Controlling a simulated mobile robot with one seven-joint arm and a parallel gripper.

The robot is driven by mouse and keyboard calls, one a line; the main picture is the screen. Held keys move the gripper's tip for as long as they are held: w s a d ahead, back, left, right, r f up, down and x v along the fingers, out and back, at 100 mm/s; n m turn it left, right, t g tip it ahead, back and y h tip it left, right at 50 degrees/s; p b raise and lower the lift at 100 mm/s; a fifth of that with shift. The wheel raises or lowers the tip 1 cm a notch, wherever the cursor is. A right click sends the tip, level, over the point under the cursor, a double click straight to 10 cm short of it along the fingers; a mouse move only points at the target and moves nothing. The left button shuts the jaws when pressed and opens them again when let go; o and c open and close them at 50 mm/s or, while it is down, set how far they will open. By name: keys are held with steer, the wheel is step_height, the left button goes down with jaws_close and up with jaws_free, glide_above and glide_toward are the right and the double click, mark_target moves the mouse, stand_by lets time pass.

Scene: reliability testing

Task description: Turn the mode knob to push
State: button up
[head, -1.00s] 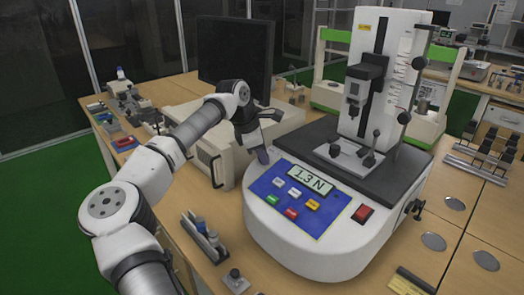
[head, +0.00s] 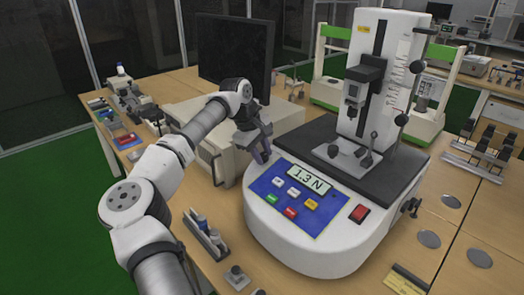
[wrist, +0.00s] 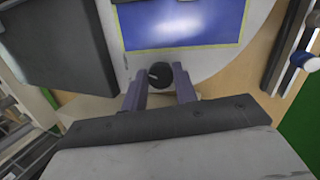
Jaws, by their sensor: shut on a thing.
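The mode knob (wrist: 161,70) is a small round black knob with a short light pointer mark, on the side of the white test machine (head: 310,262). In the wrist view my gripper (wrist: 158,82) has one purple finger on each side of the knob and is shut on it. The pointer mark lies toward the left of the knob in that view. In the head view my gripper (head: 262,153) is at the left side of the machine, beside the blue panel, and hides the knob. No position labels around the knob are readable.
The blue panel (head: 292,218) has several coloured buttons, a display reading 1.3 N (head: 310,180) and a red switch (head: 358,213) to its right. A beige box (head: 188,125) and dark monitor (head: 235,55) stand close behind my gripper. A small tray (head: 206,236) lies in front.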

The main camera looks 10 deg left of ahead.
steer(key=shift+m, duration=0.5)
steer(key=o, duration=1)
steer(key=shift+c, duration=0.2)
steer(key=b+v, duration=0.1)
steer(key=v, duration=1.3)
steer(key=shift+b, duration=0.3)
